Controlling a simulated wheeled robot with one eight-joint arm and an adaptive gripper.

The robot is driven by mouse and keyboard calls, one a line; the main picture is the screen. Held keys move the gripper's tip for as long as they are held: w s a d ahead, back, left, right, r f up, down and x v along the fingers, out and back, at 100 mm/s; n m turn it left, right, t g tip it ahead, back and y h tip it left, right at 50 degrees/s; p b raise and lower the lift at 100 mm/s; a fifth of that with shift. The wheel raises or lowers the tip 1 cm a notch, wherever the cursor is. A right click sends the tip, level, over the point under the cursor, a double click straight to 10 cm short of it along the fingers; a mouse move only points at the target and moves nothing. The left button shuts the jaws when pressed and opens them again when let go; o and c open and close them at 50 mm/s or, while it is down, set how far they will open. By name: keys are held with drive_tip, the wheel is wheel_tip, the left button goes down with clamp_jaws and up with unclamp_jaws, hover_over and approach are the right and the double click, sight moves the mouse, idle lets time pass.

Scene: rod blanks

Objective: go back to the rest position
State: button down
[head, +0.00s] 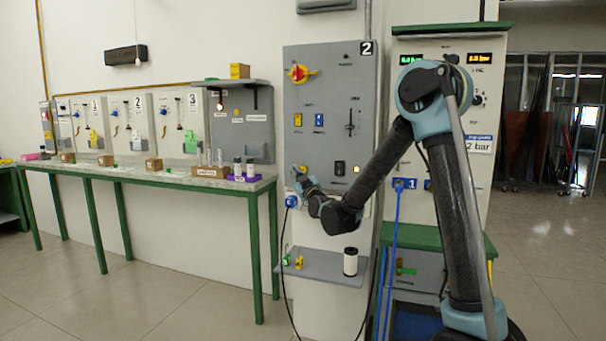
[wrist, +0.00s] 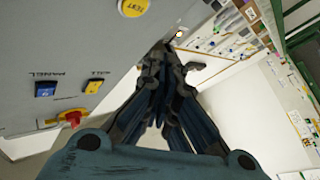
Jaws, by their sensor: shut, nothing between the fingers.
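My gripper (head: 299,172) is in front of the lower left part of the grey panel marked 2 (head: 335,95). Its fingers point to the upper left in the head view. In the wrist view the fingers of my gripper (wrist: 160,52) come together at the tips, with nothing held. The panel face (wrist: 45,45) fills the left of that view, beside the fingers. I cannot tell whether the fingertips touch the panel. A round yellow TEST button (wrist: 133,7) shows at the top of the wrist view.
The panel carries a red and yellow knob (head: 299,73), a yellow switch (head: 298,120) and a blue switch (head: 319,120). Below it, a grey shelf (head: 322,268) holds a black-and-white cylinder (head: 350,262). A long green-legged bench (head: 130,172) stands left. Floor at the right is clear.

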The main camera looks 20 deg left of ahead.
drive_tip(key=s+d+f+m+g+h, duration=0.2)
drive_tip(key=s+d+f+h, duration=0.1)
drive_tip(key=d, duration=0.7)
drive_tip(key=s+d+f+m+g+h, duration=0.1)
drive_tip(key=s+d+f+g+h, duration=0.1)
drive_tip(key=d, duration=0.8)
drive_tip(key=s+d+f+m+g+h, duration=0.2)
drive_tip(key=s+d+f+h, duration=0.1)
drive_tip(key=d, duration=0.7)
drive_tip(key=s+d+f+m+g+h, duration=0.1)
drive_tip(key=s+d+f, duration=0.4)
drive_tip(key=s, duration=0.5)
drive_tip(key=s+d+f+m+g+h, duration=0.2)
drive_tip(key=s+d+f+m+g, duration=0.2)
drive_tip(key=s+d, duration=0.5)
drive_tip(key=s+d+f+m+g+h, duration=0.2)
drive_tip(key=s+d+f, duration=0.5)
drive_tip(key=s, duration=0.5)
drive_tip(key=shift+s+d+f+m+g, duration=0.35)
drive_tip(key=shift+f+m+g, duration=0.15)
drive_tip(key=shift+g, duration=0.2)
drive_tip(key=shift+w+f, duration=0.2)
drive_tip(key=shift+w, duration=0.3)
